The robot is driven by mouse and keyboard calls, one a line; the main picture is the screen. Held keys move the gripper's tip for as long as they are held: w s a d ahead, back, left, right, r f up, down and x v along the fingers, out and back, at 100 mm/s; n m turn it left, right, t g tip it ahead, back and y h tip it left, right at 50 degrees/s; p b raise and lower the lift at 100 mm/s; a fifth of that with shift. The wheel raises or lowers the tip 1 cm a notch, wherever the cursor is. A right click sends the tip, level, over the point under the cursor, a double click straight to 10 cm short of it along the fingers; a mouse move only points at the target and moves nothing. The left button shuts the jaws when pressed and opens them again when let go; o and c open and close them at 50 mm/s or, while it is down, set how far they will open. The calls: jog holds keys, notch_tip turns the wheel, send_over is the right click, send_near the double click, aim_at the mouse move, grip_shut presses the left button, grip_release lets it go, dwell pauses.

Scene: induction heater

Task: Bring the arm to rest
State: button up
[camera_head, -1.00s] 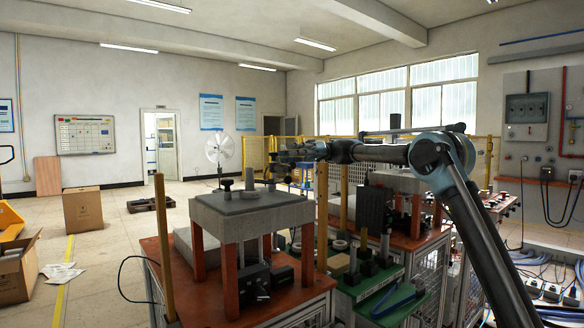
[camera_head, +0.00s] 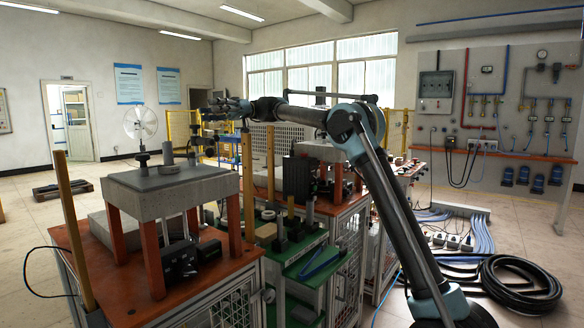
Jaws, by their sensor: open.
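My arm (camera_head: 388,205) rises from the lower right to a bent elbow (camera_head: 355,130). From there its forearm (camera_head: 300,115) reaches left, nearly level. My gripper (camera_head: 216,108) is at the far left end, small and dark in the picture. It is open, and I see nothing held in it. In the picture it appears above and to the right of the grey stone-topped stand (camera_head: 170,190). I see no contact with the stand. The exact finger gap is too small to make out.
A wooden post (camera_head: 248,185) and a green bench (camera_head: 305,262) with tools and dark blocks stand below the forearm. A wall panel with pipes (camera_head: 490,110) is at the right. A coiled black hose (camera_head: 520,285) lies on the floor. Open floor shows at the left.

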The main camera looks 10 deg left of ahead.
jog(key=d+f+m+t, duration=0.4)
jog(key=d+f+m, duration=0.1)
jog(key=d, duration=0.6)
jog(key=s+d+f+m+t+y, duration=0.1)
jog(key=d+f+m+t, duration=0.25)
jog(key=d, duration=0.75)
jog(key=d+f+m+t, duration=0.4)
jog(key=d+f+m, duration=0.1)
jog(key=d, duration=0.6)
jog(key=s+d+f+m+t+h, duration=0.2)
jog(key=s+d+f+m, duration=0.2)
jog(key=d+f, duration=0.7)
jog(key=s+d+f+m+t+h, duration=0.3)
jog(key=s+d+f, duration=0.5)
jog(key=d+f, duration=0.4)
jog(key=s+d+f+m+t+h, duration=0.2)
jog(key=s+d+f+m, duration=0.3)
jog(key=d+f, duration=0.7)
jog(key=shift+s+d+f+h, duration=0.25)
jog(key=shift+s+d+h, duration=0.25)
jog(key=shift+s, duration=0.55)
jog(key=shift+c, duration=1.1)
jog(key=shift+a, duration=0.1)
